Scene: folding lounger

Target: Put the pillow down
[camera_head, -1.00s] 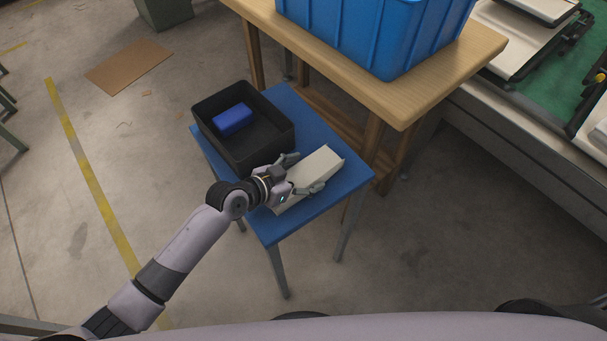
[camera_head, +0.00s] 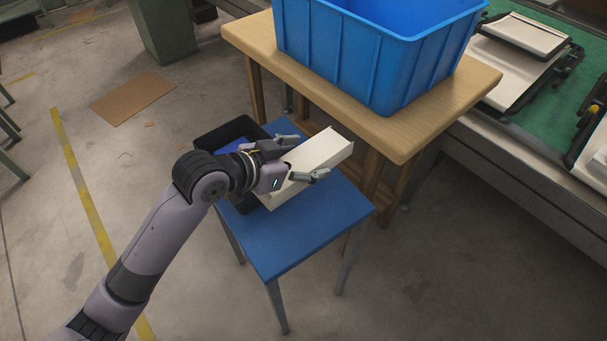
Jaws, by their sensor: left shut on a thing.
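A cream, block-shaped pillow (camera_head: 322,152) is held by my left gripper (camera_head: 300,158) above the small blue table (camera_head: 300,232). The fingers are shut on it, one on each side. The pillow is tilted, its far end toward the wooden table. My left gripper and wrist hide part of a black bin (camera_head: 207,141) behind them. My right gripper is not in view.
A wooden table (camera_head: 262,40) with a large blue crate (camera_head: 352,55) stands just behind the blue table. A work line with cream panels (camera_head: 502,70) is at the right. The blue table's near half is clear. A blue item (camera_head: 232,147) lies in the bin.

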